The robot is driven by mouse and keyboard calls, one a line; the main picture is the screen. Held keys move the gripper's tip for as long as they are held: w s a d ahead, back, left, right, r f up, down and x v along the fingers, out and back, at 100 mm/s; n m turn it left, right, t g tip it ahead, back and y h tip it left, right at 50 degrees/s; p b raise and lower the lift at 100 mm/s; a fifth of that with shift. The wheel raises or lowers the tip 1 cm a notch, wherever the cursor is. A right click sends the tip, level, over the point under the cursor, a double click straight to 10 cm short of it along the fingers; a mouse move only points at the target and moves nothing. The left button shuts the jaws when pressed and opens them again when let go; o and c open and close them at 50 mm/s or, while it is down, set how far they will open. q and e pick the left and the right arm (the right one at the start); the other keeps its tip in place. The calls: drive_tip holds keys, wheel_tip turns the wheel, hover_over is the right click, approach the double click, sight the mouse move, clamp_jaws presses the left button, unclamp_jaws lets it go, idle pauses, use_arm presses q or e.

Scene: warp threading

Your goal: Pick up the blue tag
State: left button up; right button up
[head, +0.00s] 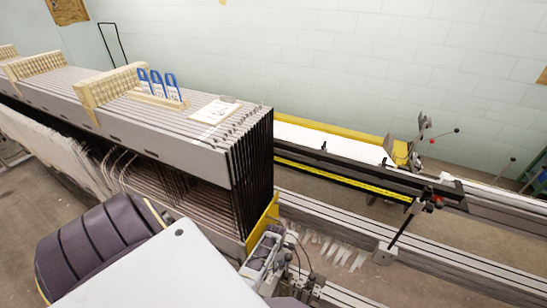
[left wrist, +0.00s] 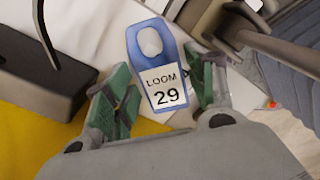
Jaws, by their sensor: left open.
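A blue tag (left wrist: 150,55) with a hole and a white label reading "LOOM 29" shows in the left wrist view over a pale surface. My left gripper (left wrist: 163,88) is open, with green fingertips on either side of the tag's lower part. I cannot tell whether either fingertip touches it. In the head view, three blue-looped tags (head: 157,82) stand in a pale wooden holder (head: 158,100) on top of the loom's frame stack. Which of these is the tag in the wrist view is not clear. My right gripper is not in view.
The stack of loom frames (head: 205,155) fills the middle left. A white card (head: 215,111) lies on its top, near the right end. Wooden comb-like racks (head: 110,86) straddle it. A dark curved part (left wrist: 62,45) and a metal bar (left wrist: 270,45) flank the tag.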

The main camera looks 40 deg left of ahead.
use_arm(q)
drive_tip(key=shift+s, duration=0.1)
drive_tip(key=c, duration=0.7)
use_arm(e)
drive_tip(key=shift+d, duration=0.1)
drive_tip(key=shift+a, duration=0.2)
use_arm(q)
drive_tip(key=shift+r, duration=0.1)
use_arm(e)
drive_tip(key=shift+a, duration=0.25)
use_arm(q)
drive_tip(key=shift+r+p, duration=0.9)
drive_tip(key=shift+r, duration=0.3)
drive_tip(key=shift+r+p, duration=0.3)
drive_tip(key=shift+p, duration=0.25)
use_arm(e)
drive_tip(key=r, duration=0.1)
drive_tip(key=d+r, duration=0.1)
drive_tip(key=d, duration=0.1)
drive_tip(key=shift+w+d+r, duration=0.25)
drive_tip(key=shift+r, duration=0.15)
use_arm(q)
drive_tip(key=shift+r, duration=0.1)
